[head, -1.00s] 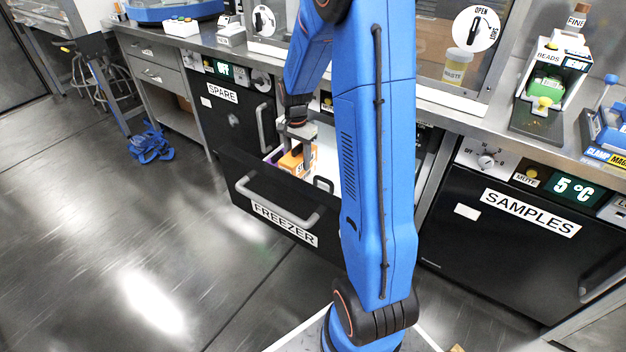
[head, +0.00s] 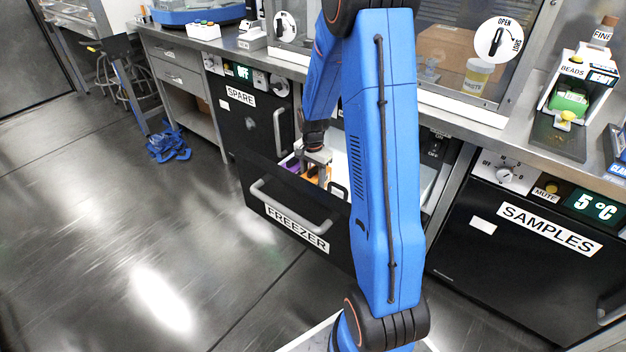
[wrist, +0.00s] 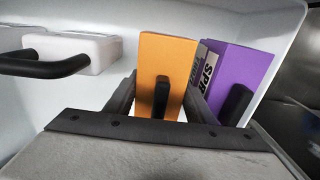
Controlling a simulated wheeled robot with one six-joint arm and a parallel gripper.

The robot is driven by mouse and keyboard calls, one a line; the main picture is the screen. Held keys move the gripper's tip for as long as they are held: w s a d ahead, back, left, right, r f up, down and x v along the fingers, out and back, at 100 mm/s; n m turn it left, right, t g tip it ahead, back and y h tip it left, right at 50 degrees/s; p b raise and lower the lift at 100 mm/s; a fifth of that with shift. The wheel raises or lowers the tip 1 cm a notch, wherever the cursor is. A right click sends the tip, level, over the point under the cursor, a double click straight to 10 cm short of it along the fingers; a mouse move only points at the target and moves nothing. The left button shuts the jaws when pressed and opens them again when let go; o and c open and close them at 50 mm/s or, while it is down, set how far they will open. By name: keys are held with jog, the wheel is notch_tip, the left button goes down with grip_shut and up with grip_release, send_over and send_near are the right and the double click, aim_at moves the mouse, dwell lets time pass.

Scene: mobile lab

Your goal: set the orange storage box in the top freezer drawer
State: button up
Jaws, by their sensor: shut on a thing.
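The orange storage box (wrist: 168,55) is between the fingers of my gripper (wrist: 163,98) in the wrist view, with a dark handle on its near face. My gripper is shut on it. In the head view my gripper (head: 317,163) reaches down into the pulled-out freezer drawer (head: 268,222), and only a little of the orange box (head: 312,177) shows below the fingers. The box stands roughly upright inside the drawer. Its underside is hidden, so I cannot tell whether it rests on the drawer floor.
A purple box (wrist: 240,70) with a dark handle stands close to the right of the orange one in the wrist view. A white block with a dark handle (wrist: 75,50) is at the left. White drawer walls surround them. The SAMPLES fridge (head: 520,265) is shut.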

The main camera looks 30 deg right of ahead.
jog(key=o, duration=1.3)
